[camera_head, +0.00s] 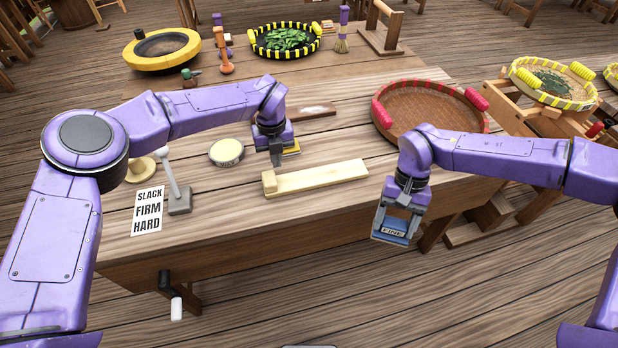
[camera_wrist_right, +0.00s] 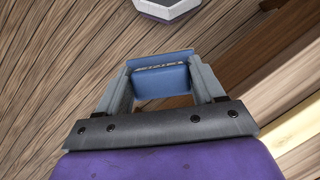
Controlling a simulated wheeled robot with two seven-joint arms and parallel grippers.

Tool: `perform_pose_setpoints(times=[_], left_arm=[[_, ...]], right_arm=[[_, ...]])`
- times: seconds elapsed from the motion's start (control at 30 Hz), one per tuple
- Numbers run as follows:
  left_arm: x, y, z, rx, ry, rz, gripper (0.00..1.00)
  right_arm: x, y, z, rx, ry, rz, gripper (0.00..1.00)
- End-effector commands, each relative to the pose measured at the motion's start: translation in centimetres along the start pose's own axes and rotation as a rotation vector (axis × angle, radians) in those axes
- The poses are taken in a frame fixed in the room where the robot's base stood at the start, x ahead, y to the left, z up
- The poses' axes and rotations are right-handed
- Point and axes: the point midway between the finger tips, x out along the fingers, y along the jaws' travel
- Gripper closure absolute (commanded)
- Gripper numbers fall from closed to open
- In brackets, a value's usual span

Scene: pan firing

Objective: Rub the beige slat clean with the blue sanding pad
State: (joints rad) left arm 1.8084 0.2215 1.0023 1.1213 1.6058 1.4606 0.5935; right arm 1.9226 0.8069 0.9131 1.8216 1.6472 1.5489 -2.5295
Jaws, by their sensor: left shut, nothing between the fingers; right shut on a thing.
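The beige slat (camera_head: 318,178) lies on the workbench near its front edge, with a raised block at its left end. My right gripper (camera_head: 393,228) is shut on the blue sanding pad (camera_head: 390,238), which is marked FINE. It holds the pad to the right of the slat, apart from it, past the bench's front edge. The pad (camera_wrist_right: 160,84) also shows between the fingers in the right wrist view. My left gripper (camera_head: 276,160) is shut and empty, just behind the slat's left part. A yellow-topped block (camera_head: 292,148) is partly hidden beside it.
A lever (camera_head: 178,185) and a SLACK/FIRM/HARD card (camera_head: 148,210) are at the bench's left front. A round tin (camera_head: 227,152) stands behind them. A red-handled round tray (camera_head: 425,107) sits at the right. A dark slat with a pale patch (camera_head: 312,111) lies behind my left gripper.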

Motion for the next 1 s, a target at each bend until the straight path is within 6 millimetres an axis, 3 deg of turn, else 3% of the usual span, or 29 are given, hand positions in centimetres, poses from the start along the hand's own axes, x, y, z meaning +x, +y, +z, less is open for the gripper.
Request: perform_pose_setpoints(times=[0.57, 1.0], left_arm=[[1.2, 0.0, 0.0, 0.000, 0.000, 0.000, 1.00], [-2.1, 0.0, 0.0, 0.000, 0.000, 0.000, 1.00]], right_arm=[[0.9, 0.0, -0.4, 0.000, 0.000, 0.000, 0.56], [-1.1, 0.0, 0.4, 0.000, 0.000, 0.000, 0.56]])
